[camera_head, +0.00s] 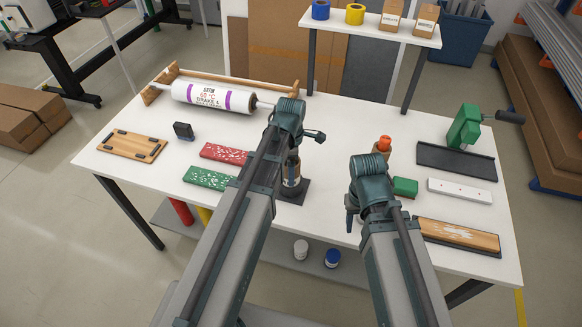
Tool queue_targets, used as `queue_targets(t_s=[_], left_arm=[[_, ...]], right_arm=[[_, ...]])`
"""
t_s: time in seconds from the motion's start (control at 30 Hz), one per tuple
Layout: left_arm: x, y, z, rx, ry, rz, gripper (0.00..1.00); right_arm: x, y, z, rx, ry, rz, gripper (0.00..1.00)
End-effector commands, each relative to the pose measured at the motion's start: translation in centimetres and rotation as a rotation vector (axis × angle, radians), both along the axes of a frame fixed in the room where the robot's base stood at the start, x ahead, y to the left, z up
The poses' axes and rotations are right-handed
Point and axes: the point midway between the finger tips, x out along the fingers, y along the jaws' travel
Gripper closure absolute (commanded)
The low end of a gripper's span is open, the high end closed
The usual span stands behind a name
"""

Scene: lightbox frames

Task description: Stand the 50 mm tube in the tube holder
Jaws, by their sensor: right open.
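I cannot pick out the 50 mm tube for certain. An upright dark cylinder (291,174) with a pale label band stands at a black square base (294,197) in mid-table, partly hidden by my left arm. I cannot tell if this base is the tube holder. Red (181,211) and yellow (205,215) cylinders show below the table's front left edge. My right gripper (350,218) points down near the front edge, right of the black base, open and empty. My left gripper (314,136) is beyond the dark cylinder; its fingers are too unclear to read.
A white roll with purple bands (213,98) lies in a wooden rack at the back left. Red (225,153) and green (208,178) speckled strips lie left of my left arm. An orange-capped bottle (384,145), green block (405,187) and wooden board (459,236) crowd the right side.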

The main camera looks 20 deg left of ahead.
Motion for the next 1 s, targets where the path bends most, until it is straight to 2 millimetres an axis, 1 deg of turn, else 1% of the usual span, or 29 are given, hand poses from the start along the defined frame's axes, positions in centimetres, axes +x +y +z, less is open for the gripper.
queue_targets(t_s=[0.17, 0.27, 0.47, 0.8, 0.9, 1.0], left_arm=[[0.0, 0.0, 0.8, 0.0, 0.0, 0.0, 0.0], [0.0, 0.0, 1.7, 0.0, 0.0, 0.0, 0.0], [0.0, 0.0, 4.4, 0.0, 0.0, 0.0, 0.0], [0.0, 0.0, 9.7, 0.0, 0.0, 0.0, 0.0], [0.0, 0.0, 11.0, 0.0, 0.0, 0.0, 0.0], [0.0, 0.0, 11.9, 0.0, 0.0, 0.0, 0.0]], right_arm=[[0.0, 0.0, 0.9, 0.0, 0.0, 0.0, 0.5], [0.0, 0.0, 1.8, 0.0, 0.0, 0.0, 0.5], [0.0, 0.0, 4.4, 0.0, 0.0, 0.001, 0.5], [0.0, 0.0, 9.7, 0.001, 0.0, 0.0, 0.5], [0.0, 0.0, 11.0, 0.001, 0.0, -0.003, 0.5], [0.0, 0.0, 11.9, 0.002, 0.0, -0.006, 0.5]])
